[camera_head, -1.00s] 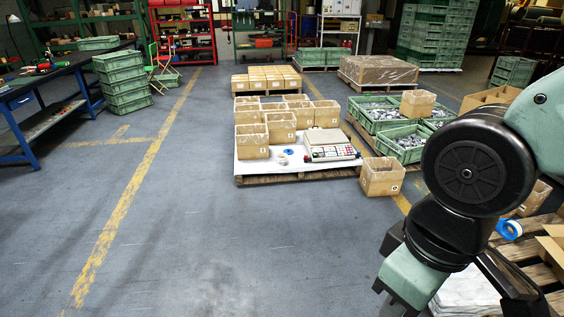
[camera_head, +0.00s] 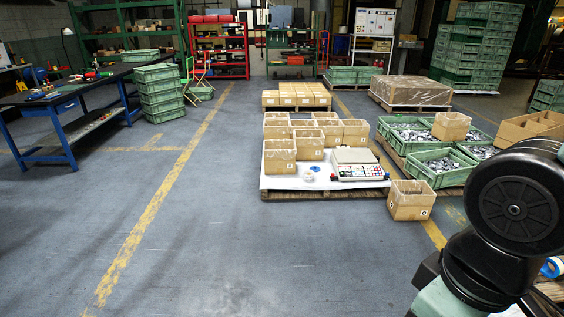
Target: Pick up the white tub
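A small white round thing (camera_head: 309,176), perhaps the white tub, lies on the white-topped pallet (camera_head: 276,184) in the middle of the view. It is too small to tell for sure. A small blue item (camera_head: 314,168) is right beside it, and a beige scale with a keypad (camera_head: 358,172) stands to its right. My arm shows at the lower right, far in front of the pallet. Its fingers are below the picture's edge, so whether it is open or shut is hidden.
Open cardboard boxes (camera_head: 280,156) stand behind the white thing. Another box (camera_head: 409,200) stands on the floor right of the pallet. Green crates of metal parts (camera_head: 440,168) are further right. A blue-legged workbench (camera_head: 65,110) is at left. The floor in front is clear.

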